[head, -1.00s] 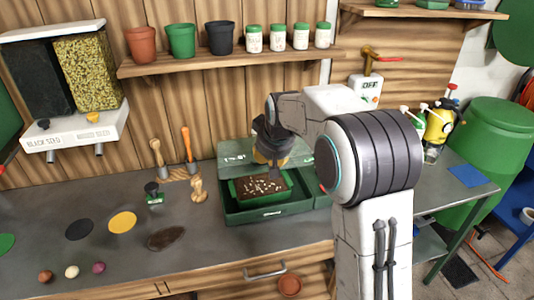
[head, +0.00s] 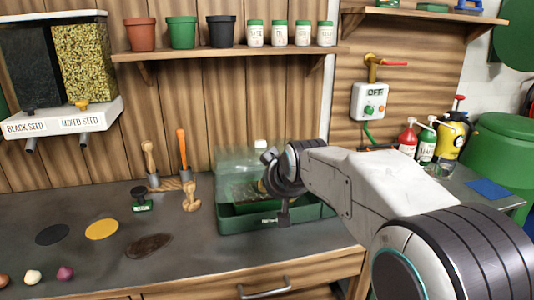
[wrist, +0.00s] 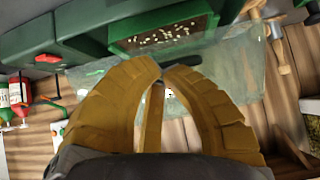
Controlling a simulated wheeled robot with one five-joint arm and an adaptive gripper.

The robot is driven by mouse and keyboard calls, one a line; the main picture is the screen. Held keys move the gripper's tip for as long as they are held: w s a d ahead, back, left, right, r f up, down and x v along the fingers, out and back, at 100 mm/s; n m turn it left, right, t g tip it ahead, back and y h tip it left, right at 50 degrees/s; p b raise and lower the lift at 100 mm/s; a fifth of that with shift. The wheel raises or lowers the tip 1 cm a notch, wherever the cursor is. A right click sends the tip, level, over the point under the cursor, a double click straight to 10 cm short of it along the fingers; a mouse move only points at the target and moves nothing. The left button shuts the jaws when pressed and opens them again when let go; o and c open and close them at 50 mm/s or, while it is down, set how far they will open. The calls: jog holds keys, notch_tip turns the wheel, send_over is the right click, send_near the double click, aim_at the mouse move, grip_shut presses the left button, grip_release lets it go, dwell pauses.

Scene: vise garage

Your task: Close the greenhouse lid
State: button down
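The greenhouse has a green base (head: 240,223) on the workbench. Its clear lid (head: 232,163) stands raised at the back of the base. In the wrist view the clear lid (wrist: 230,85) spreads behind the fingers. A green tray of dark soil with pale specks (wrist: 165,38) sits inside the base. My gripper (head: 283,205) is over the right part of the base, in front of the lid. In the wrist view my gripper (wrist: 163,70) has its yellow-brown fingertips almost together, with nothing clearly held. A dark piece shows at the tips; I cannot tell what it is.
Wooden-handled tools (head: 183,150) and a green-based stamp (head: 141,200) stand left of the greenhouse. Seed dispensers (head: 70,120) hang at the left. A shelf (head: 230,52) with pots and jars runs above. Spray bottles (head: 426,145) stand at the right.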

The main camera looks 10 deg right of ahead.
jog(key=shift+t, duration=0.8)
jog(key=shift+s+f+b, duration=0.3)
jog(key=shift+f+b, duration=0.8)
jog(key=shift+b, duration=0.95)
jog(key=shift+s+f+b, duration=0.25)
jog(key=shift+f+b, duration=0.8)
jog(key=shift+b, duration=0.95)
jog(key=w+r+p+v, duration=0.2)
jog(key=p+v, duration=0.3)
jog(key=v, duration=0.8)
jog(key=s+f+g+p, duration=0.1)
jog(key=s+g+p, duration=0.6)
jog(key=s+p, duration=1.2)
jog(key=s, duration=0.4)
jog(key=shift+d+f+g+p, duration=0.2)
jog(key=shift+f+g+p, duration=0.15)
jog(key=shift+g+p, duration=0.05)
